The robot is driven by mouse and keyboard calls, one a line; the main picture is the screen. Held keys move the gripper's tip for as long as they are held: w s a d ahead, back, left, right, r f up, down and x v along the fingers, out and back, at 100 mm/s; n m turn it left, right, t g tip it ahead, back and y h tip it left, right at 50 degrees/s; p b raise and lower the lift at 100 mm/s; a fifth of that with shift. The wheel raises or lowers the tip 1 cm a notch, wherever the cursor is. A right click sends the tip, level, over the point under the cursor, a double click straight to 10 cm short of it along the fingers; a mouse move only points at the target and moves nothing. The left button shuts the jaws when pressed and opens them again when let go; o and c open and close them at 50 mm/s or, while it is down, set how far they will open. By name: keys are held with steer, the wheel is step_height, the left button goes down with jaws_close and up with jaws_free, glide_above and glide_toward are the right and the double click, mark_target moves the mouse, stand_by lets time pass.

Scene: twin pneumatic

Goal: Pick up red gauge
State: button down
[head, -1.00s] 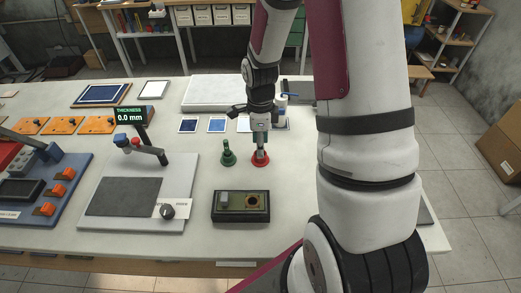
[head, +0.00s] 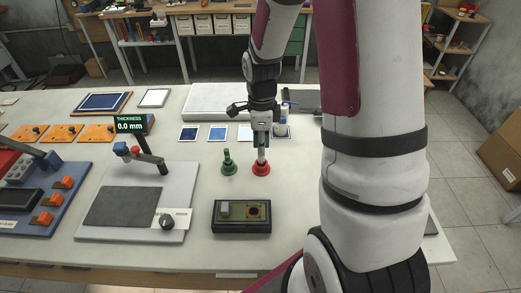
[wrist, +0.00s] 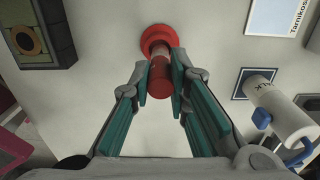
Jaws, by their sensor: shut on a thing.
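The red gauge (head: 261,169) has a round red base and a narrow stem. Its base appears to rest on the white table, right of a similar green gauge (head: 229,166). My gripper (head: 262,140) is above the red gauge, pointing down. In the wrist view the red gauge (wrist: 155,38) is at the top middle, its upper end between the two teal-padded fingers. My gripper (wrist: 162,78) is shut on that upper end, which the fingers partly hide.
A dark block with a round brass recess (head: 242,213) sits in front of the gauges. A thickness stand (head: 125,205) reading 0.0 mm is to the left. A white bottle with a blue handle (wrist: 280,108) stands close on the right in the wrist view. Flat cards (head: 217,133) lie behind.

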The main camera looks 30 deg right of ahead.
steer(key=s+a+r+p, duration=0.1)
steer(key=s+a+p, duration=0.1)
steer(key=s, duration=0.5)
steer(key=s+a+r+p, duration=0.1)
steer(key=s+a+p, duration=0.1)
steer(key=s, duration=0.6)
steer(key=shift+s+a+p, duration=0.2)
steer(key=shift+s+p, duration=0.05)
steer(key=shift+p, duration=0.3)
steer(key=shift+w+f, duration=0.1)
